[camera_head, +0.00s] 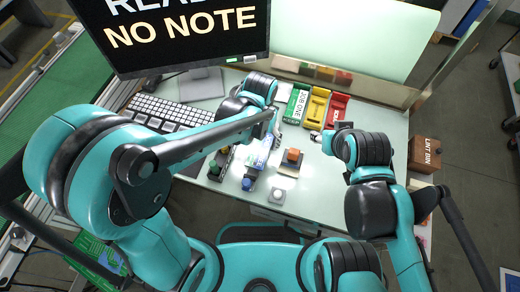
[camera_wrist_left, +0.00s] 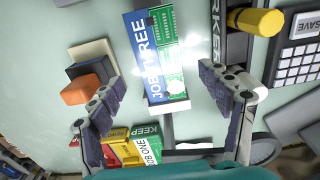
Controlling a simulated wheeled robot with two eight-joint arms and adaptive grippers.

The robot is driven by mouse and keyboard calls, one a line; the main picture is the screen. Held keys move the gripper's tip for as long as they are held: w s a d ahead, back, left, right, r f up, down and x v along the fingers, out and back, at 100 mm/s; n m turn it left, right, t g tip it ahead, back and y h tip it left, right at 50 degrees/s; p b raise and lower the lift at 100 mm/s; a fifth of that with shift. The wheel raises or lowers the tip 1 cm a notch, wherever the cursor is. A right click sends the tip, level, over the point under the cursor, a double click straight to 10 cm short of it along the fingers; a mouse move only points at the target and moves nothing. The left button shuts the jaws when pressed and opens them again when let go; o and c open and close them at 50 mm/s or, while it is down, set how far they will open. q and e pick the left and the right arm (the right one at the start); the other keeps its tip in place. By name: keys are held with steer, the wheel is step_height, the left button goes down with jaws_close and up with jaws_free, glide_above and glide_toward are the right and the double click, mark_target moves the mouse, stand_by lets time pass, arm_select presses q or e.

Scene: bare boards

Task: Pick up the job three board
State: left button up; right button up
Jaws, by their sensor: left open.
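The job three board (camera_wrist_left: 141,42) shows in the left wrist view as a long piece with a blue "JOB THREE" label strip beside a green circuit board. In the head view it lies on the table (camera_head: 258,158), partly behind my left arm. My left gripper (camera_wrist_left: 160,82) is open, its two dark-padded fingers on either side of the near end of the board, with nothing held. In the head view my left gripper (camera_head: 270,127) is above the far end of the board and mostly hidden. My right gripper (camera_head: 328,141) is at the right; its fingers are too small to judge.
An orange block (camera_head: 292,156) sits right of the board. A black tray (camera_head: 220,165) lies left of it. Green "JOB ONE" (camera_head: 298,106), yellow (camera_head: 317,108) and red (camera_head: 338,107) bins stand behind. A keyboard (camera_head: 168,110), monitor (camera_head: 180,32) and lint bin (camera_head: 425,153) flank the workspace.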

mark_target(260, 150)
arm_select(q)
step_height(260, 150, down, 4)
steer(key=shift+s+r+b, duration=0.1)
steer(key=shift+r+b, duration=0.05)
steer(key=shift+b, duration=0.55)
steer(key=shift+r, duration=0.1)
steer(key=c, duration=1.3)
steer(key=shift+o, duration=0.2)
